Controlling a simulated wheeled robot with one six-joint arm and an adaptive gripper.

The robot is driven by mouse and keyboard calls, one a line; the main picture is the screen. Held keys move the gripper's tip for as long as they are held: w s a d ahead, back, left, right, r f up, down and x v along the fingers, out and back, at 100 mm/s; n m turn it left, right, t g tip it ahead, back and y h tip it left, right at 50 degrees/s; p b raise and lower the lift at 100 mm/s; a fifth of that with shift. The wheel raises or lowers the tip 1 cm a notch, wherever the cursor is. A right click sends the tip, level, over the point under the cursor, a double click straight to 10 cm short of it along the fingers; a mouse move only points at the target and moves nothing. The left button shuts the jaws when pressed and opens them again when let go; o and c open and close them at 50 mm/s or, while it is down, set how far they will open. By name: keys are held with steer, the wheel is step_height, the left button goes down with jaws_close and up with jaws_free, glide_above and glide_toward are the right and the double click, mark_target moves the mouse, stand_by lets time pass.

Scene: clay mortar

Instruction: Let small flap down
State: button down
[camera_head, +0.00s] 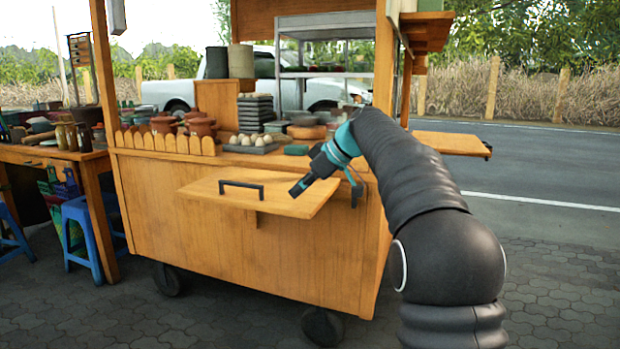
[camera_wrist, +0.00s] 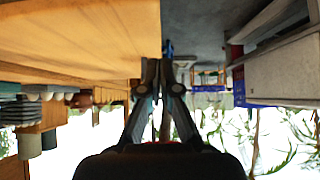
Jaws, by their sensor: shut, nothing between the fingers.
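A wooden flap (camera_head: 285,203) with a black handle (camera_head: 241,190) stands out from the cart's front, roughly level, with a support beneath it. A second wooden flap (camera_head: 450,143) stands out level from the cart's right side. I cannot tell which one is the small flap. My gripper (camera_head: 295,190) is shut and empty, over the right part of the front flap in the head view. In the wrist view, my gripper (camera_wrist: 164,68) points along the edge of a wooden panel (camera_wrist: 80,35). I cannot tell whether the fingertips touch it.
The wooden cart (camera_head: 240,250) stands on paving, with clay pots (camera_head: 202,126), a tray of eggs (camera_head: 250,145) and stacked dark dishes (camera_head: 255,113) on top. A table (camera_head: 45,155) and blue stools (camera_head: 80,230) are at left. Paving in front of the cart is clear.

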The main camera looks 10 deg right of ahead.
mark_target(289, 210)
steer(key=shift+d+f, duration=0.1)
steer(key=shift+f, duration=1.3)
steer(key=shift+f+b, duration=0.1)
steer(key=shift+b, duration=0.2)
